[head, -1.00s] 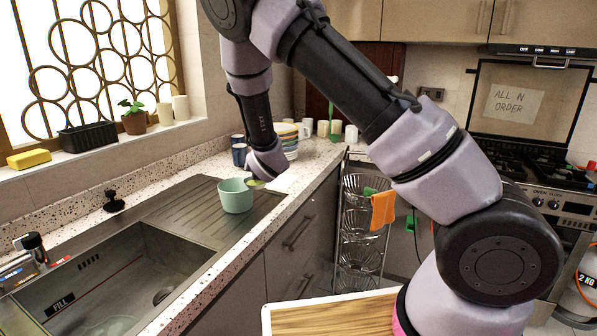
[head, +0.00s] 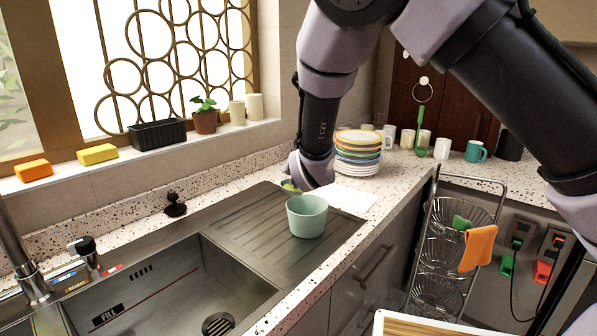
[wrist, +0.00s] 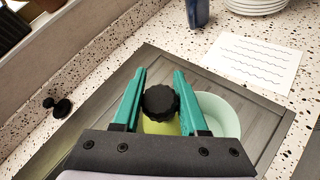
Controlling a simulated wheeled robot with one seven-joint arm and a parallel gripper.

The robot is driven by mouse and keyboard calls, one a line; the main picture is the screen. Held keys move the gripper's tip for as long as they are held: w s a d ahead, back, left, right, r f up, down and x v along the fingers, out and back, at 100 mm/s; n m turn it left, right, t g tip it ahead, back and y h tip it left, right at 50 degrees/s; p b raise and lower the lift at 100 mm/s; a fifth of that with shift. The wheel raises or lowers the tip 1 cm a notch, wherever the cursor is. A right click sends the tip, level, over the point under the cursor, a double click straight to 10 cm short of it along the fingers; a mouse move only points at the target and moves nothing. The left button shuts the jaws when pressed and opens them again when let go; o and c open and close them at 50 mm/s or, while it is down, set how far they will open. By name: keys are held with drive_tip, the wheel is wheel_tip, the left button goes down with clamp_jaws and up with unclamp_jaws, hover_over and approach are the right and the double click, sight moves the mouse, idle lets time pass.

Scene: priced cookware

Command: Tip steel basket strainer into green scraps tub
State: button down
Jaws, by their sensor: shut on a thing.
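The pale green tub (head: 307,217) stands upright on the ridged drainboard beside the sink, and its rim shows in the wrist view (wrist: 222,112). My gripper (wrist: 160,72) is at the tub's far-left side in the head view, mostly hidden by its wrist. In the wrist view its teal fingers are shut on a black ridged knob (wrist: 160,102) with a yellow-green body below it. I cannot tell what this held thing is. It is beside the tub, left of it in the wrist view. A dark round strainer (head: 219,323) shows in the sink drain.
The sink basin (head: 170,290) is at lower left. A paper sheet (head: 345,197) and stacked plates (head: 358,152) lie behind the drainboard. A blue cup (wrist: 197,12) stands near. A wire rack (head: 440,250) stands right of the counter. A black stopper (head: 175,205) sits near the wall.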

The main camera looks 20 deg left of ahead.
drive_tip(key=shift+w+d+f+m+g+y, duration=0.3)
drive_tip(key=shift+d+f+m+y, duration=0.4)
drive_tip(key=shift+m, duration=0.4)
drive_tip(key=w+d+f+m+t+y, duration=0.1)
drive_tip(key=d+m+y, duration=0.4)
drive_tip(key=m, duration=0.7)
drive_tip(key=shift+w+f+t+y, duration=0.4)
drive_tip(key=shift+w+f+y, duration=0.2)
drive_tip(key=shift+f+y, duration=0.4)
idle(0.4)
